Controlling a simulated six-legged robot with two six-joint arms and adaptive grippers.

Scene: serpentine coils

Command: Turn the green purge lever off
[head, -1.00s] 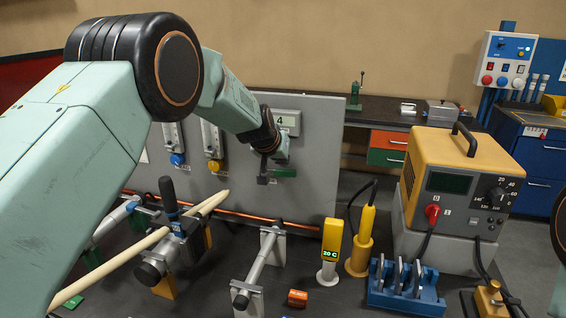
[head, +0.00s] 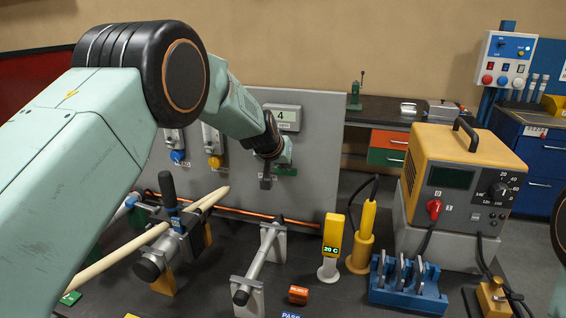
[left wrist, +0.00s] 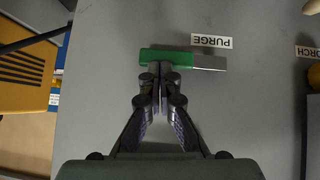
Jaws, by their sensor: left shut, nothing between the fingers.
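The green purge lever (left wrist: 165,57) is on the grey panel, lying level across the left wrist view beside an upside-down PURGE label (left wrist: 211,41). A plain grey piece continues from its right end. In the head view the lever (head: 287,172) shows partly behind my left gripper (head: 265,183). My right gripper is out of view.
The panel (head: 315,165) also carries blue (head: 177,156) and yellow (head: 215,162) knobs under gauges. A copper pipe runs along its foot. On the bench stand a clamp with a pale rod (head: 150,243), a yellow 20 C meter (head: 333,240) and a yellow welder box (head: 465,165).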

